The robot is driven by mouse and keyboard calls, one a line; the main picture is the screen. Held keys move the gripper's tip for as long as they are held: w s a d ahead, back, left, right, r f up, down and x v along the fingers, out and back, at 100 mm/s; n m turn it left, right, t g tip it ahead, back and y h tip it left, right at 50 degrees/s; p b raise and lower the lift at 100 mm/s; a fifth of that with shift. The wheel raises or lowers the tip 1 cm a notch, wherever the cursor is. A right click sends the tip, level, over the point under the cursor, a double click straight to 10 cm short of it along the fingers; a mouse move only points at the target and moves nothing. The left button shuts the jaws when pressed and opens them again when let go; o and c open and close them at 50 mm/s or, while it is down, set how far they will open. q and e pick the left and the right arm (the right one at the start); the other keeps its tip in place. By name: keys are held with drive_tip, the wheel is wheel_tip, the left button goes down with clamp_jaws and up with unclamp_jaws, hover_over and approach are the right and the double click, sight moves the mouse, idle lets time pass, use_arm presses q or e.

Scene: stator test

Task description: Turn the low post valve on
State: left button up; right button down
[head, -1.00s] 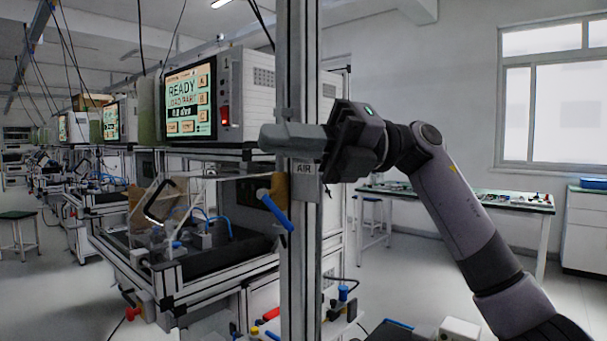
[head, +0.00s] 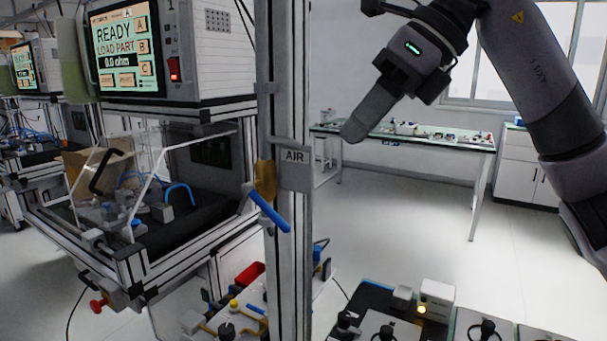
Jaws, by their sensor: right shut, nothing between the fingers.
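A valve with a brass-coloured body (head: 265,178) and a blue lever (head: 269,210) is mounted on the left side of the upright metal post (head: 290,235). The lever slants down and to the right, across the front of the post. A grey plate marked AIR (head: 295,170) is fixed to the post beside the valve. My right gripper (head: 356,130) is shut and empty, pointing down and left. In the picture it is above and to the right of the valve, clear of the post and not touching the lever. My left gripper is not in view.
A test bench with a clear guard (head: 148,185) and a tester whose screen (head: 124,48) reads READY LOAD PART stands left of the post. A long table (head: 405,143) stands behind on open floor.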

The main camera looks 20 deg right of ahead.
sight(281, 218)
drive_tip(key=x, duration=1.4)
drive_tip(key=shift+s, duration=0.1)
use_arm(q)
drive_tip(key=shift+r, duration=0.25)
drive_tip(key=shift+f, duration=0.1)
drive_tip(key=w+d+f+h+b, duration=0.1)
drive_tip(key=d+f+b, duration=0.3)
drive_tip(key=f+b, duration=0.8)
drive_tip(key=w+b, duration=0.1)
drive_tip(key=b, duration=0.6)
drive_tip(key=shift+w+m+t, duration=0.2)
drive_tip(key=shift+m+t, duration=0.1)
use_arm(e)
wheel_tip(281, 218, down, 6)
drive_tip(key=w+a+n+t+y, duration=0.1)
drive_tip(key=w+a+t+y, duration=0.1)
drive_tip(key=t+y, duration=0.4)
drive_tip(key=shift+w+a+r+y, duration=0.2)
drive_tip(key=shift+w+a+y, duration=0.05)
drive_tip(key=shift+y, duration=0.45)
drive_tip(key=shift+f, duration=0.1)
